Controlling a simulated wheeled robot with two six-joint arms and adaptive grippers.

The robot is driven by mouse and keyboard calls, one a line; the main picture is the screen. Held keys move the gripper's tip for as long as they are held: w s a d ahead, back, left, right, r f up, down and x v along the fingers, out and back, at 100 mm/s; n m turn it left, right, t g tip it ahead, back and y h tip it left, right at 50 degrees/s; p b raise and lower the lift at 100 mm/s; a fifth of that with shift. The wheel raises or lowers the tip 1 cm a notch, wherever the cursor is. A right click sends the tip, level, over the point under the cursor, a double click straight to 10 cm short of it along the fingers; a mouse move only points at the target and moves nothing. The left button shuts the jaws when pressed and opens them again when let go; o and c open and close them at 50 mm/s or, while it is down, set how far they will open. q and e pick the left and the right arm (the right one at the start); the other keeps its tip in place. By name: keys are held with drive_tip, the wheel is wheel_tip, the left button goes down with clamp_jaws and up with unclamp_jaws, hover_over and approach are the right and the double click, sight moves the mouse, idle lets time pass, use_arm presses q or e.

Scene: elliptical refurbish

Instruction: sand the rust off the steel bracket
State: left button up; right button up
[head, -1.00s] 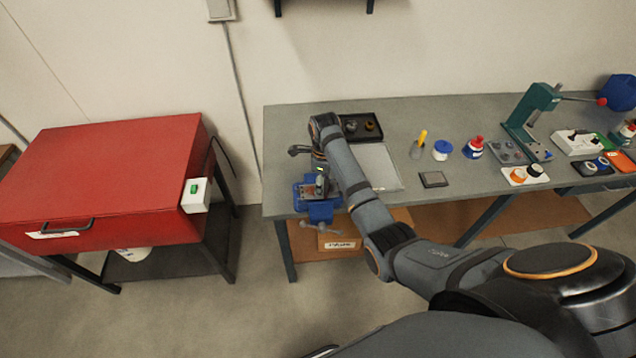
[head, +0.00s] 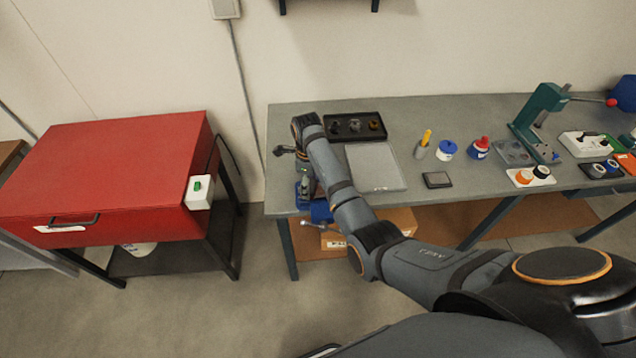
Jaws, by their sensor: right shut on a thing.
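A blue vise (head: 320,211) is fixed at the left front corner of the grey workbench. My right arm reaches over the bench from the right. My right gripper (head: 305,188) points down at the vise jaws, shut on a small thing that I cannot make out. The wrist and gripper cover most of the jaws. I cannot pick out the steel bracket or its rust. I cannot tell whether the held thing touches anything in the vise. My left gripper is not in view.
A dark block (head: 437,180), bottles (head: 479,149) and a green press (head: 538,112) stand farther right. A red cabinet (head: 110,175) stands left, across a gap.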

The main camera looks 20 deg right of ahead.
drive_tip(key=shift+w+a, duration=0.15)
drive_tip(key=shift+a, duration=0.35)
drive_tip(key=shift+w+a, duration=0.15)
drive_tip(key=shift+a, duration=0.35)
drive_tip(key=shift+d+r, duration=0.1)
drive_tip(key=shift+r, duration=2.95)
drive_tip(key=shift+r, duration=1.5)
